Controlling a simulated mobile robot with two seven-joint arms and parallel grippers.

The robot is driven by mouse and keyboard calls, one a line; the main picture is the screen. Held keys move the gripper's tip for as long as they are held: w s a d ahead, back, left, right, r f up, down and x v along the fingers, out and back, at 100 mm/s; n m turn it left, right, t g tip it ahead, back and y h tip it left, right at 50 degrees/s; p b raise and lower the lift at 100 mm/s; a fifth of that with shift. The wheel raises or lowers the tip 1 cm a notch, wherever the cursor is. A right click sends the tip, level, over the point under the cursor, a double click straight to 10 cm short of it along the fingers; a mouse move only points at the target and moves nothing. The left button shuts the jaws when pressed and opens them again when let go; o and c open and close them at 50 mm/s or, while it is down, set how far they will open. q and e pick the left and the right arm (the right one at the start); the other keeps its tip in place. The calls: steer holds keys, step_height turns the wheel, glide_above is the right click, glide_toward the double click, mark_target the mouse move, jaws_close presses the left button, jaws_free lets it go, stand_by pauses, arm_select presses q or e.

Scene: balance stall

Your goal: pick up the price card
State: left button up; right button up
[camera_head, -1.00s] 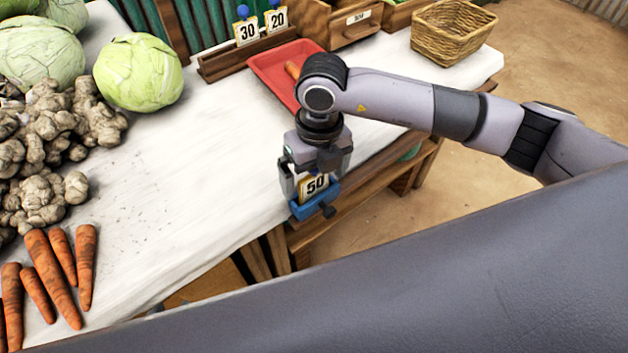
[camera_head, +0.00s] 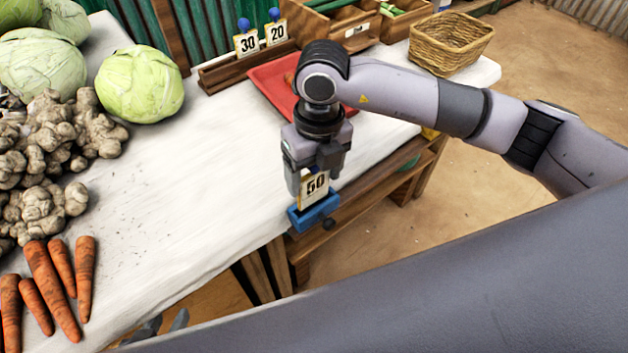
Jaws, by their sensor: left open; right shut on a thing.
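The price card (camera_head: 313,196), marked 50 in black with a yellowish frame, is upright at the table's front edge. My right gripper (camera_head: 312,180) points down from above and is shut on the card, its fingers at the card's upper part. Directly below the card is a blue clamp-like holder (camera_head: 316,216) on the table edge. I cannot tell whether the card's lower edge is still within the holder. My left gripper (camera_head: 163,328) is open, with only its grey fingertips showing at the bottom; the rest is hidden behind my own arm.
A red tray (camera_head: 268,86) lies behind my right gripper, near a wooden rack (camera_head: 222,75) with cards 30 and 20. Carrots (camera_head: 52,290), ginger (camera_head: 45,150) and cabbages (camera_head: 140,82) fill the left. The white tabletop (camera_head: 190,185) is clear in the middle.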

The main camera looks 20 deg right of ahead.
step_height(320, 180, up, 20)
steer(key=p, duration=0.3)
stand_by(0.4)
